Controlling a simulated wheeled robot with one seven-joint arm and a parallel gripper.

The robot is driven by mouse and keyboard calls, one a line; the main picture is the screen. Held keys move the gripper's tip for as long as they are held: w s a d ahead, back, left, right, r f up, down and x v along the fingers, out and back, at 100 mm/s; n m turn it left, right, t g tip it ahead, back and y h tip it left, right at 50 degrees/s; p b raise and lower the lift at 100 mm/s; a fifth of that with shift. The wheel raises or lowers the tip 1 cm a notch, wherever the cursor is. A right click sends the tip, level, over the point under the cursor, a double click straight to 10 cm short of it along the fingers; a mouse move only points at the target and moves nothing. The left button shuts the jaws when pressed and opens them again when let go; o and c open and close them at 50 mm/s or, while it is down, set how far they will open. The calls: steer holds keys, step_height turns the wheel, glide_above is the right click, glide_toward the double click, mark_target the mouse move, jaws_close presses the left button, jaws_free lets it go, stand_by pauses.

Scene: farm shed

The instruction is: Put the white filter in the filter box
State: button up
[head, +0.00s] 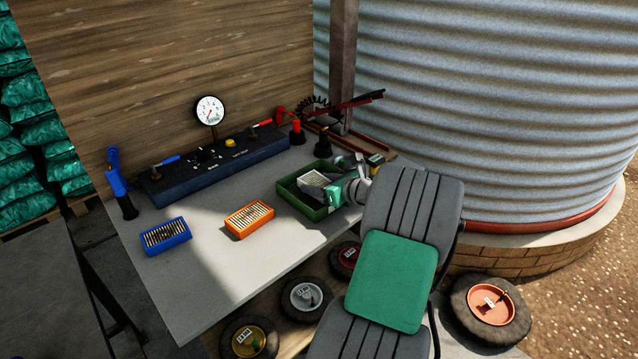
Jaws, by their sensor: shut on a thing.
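The white filter (313,179) is a pale ribbed block at the far left part of the green filter box (299,205). The filter box is an open tray on the right part of the grey bench. My gripper (326,189) reaches in from the right over the box and is shut on the white filter. The filter lies within the outline of the box in the head view. I cannot tell whether it touches the box floor. My gripper and wrist hide part of the box's right side.
An orange filter (249,218) and a blue filter (166,236) lie on the grey bench (205,270) to the left. A dark blue control panel (215,166) with levers and a gauge (209,110) stands behind. A corrugated tank (500,100) is at right. Several wheels lie below.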

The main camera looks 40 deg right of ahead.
steer(key=shift+f, duration=0.45)
